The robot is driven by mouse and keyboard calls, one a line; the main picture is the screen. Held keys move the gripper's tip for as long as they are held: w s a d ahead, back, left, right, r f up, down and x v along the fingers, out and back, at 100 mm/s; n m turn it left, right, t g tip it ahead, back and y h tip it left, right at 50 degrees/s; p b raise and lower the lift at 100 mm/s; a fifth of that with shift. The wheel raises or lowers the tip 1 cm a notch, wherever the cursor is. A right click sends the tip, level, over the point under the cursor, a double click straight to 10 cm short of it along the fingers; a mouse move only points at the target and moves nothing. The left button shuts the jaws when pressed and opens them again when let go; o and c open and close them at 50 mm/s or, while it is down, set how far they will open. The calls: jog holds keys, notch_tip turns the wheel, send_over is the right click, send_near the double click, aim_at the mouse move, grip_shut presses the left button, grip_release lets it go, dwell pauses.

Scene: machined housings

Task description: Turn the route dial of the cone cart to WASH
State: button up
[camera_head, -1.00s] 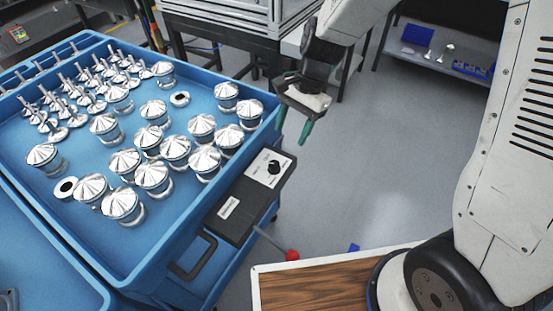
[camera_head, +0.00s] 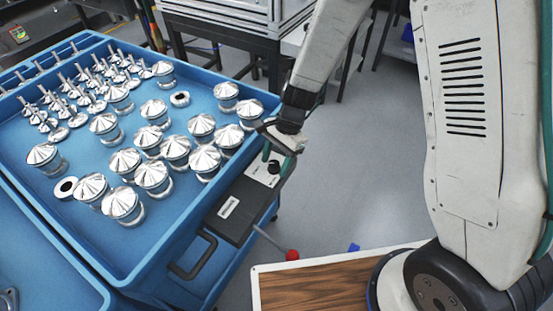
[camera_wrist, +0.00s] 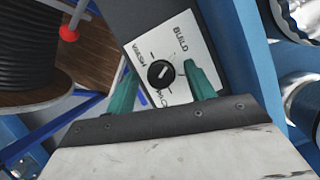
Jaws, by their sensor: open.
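The blue cone cart (camera_head: 150,262) carries a dark panel at its right end. On its white label plate (camera_wrist: 182,90) sits a black round route dial (camera_wrist: 161,73), also visible in the head view (camera_head: 274,167). In the wrist view, WASH is printed left of the dial and BUILD at its upper right; a third label below is partly hidden. A pale mark shows on the dial, but I cannot tell its setting surely. My gripper (camera_wrist: 160,72) is open, its green fingers on either side of the dial in that view; contact is not visible. In the head view my gripper (camera_head: 278,156) is over the panel.
Several shiny cone-topped housings (camera_head: 153,177) and stemmed parts stand in the cart's tray. A black handle (camera_head: 192,258) and a red ball knob (camera_head: 292,255) are by the panel. A wood-topped surface (camera_head: 330,282) lies in front.

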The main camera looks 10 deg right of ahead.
jog(key=c, duration=1)
jog(key=shift+o, duration=0.2)
jog(key=n+h, duration=0.1)
jog(key=n, duration=0.2)
jog(key=n+g+h, duration=0.1)
jog(key=n, duration=0.2)
jog(key=shift+a+n+g, duration=0.15)
jog(key=shift+n+g, duration=0.15)
jog(key=n+h, duration=0.2)
jog(key=n, duration=0.3)
jog(key=shift+a, duration=0.1)
jog(key=shift+n, duration=0.3)
jog(key=o, duration=1)
jog(key=shift+c, duration=0.2)
